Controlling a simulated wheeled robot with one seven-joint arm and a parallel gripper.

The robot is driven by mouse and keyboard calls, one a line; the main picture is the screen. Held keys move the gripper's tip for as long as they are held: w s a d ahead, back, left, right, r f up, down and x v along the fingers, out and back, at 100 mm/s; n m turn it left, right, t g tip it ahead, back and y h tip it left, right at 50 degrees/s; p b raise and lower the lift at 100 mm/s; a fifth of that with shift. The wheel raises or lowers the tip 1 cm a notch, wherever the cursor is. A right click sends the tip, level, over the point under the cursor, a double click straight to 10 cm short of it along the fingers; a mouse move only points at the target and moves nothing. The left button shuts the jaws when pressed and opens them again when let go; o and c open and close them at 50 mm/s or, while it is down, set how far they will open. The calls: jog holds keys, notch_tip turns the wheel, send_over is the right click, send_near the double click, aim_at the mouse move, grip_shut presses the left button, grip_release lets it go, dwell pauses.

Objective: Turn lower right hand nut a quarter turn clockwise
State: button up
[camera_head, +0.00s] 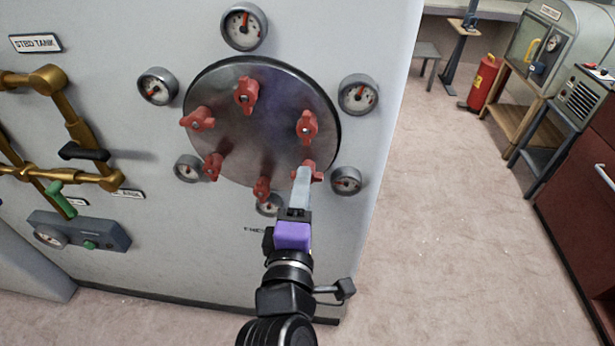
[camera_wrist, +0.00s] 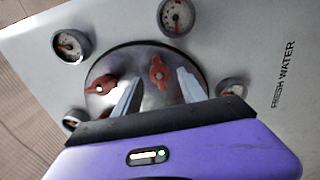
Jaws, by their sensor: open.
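A round metal cover (camera_head: 262,135) on a pale wall carries several red wing nuts near its rim. The lower right-hand nut (camera_head: 313,172) is partly hidden behind my gripper (camera_head: 303,172) in the head view. In the wrist view, this nut (camera_wrist: 158,72) shows in the gap between my two pale fingers, which stand apart on either side of it. My gripper is open. I cannot tell whether either finger touches the nut. Another red nut, the upper right one (camera_head: 307,126), also shows in the wrist view (camera_wrist: 100,86), left of the fingers.
Several round gauges ring the cover, including one close right of the nut (camera_head: 346,181) and one partly behind my gripper (camera_head: 269,205). Brass pipes (camera_head: 75,130) are at the left. Open floor (camera_head: 450,200) lies right of the panel.

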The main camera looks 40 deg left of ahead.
jog(key=shift+x, duration=1.75)
jog(key=shift+a, duration=0.1)
grip_shut()
jog(key=shift+m, duration=0.3)
jog(key=m+b, duration=0.2)
jog(key=m, duration=0.1)
jog(key=shift+f+m+b, duration=0.1)
jog(key=shift+m+b, duration=0.2)
jog(key=m+b, duration=0.3)
jog(key=m, duration=0.2)
jog(key=m+b, duration=0.4)
jog(key=m, duration=0.5)
